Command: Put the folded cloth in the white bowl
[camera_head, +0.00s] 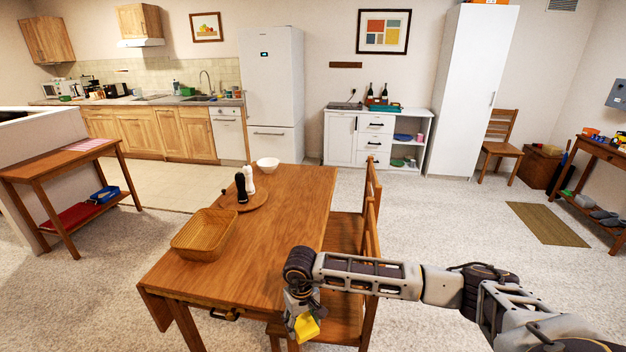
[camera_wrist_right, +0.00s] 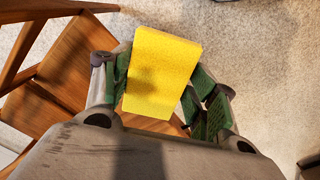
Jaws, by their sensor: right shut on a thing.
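The folded cloth is a yellow block-like piece (camera_wrist_right: 162,72), held between the green-padded fingers of my right gripper (camera_wrist_right: 155,95) in the right wrist view. In the head view the yellow cloth (camera_head: 306,327) hangs below my right gripper (camera_head: 303,312), at the near right edge of the table, by a chair. The white bowl (camera_head: 267,165) stands upright at the far end of the wooden table, well away from the gripper. Its inside is hardly visible. My left gripper is not in view.
The wooden table (camera_head: 284,240) carries a wicker basket (camera_head: 203,234) and a round wooden board (camera_head: 257,202) with a dark and a white shaker. Chairs (camera_head: 343,233) stand along the table's right side. The table's near right surface is clear.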

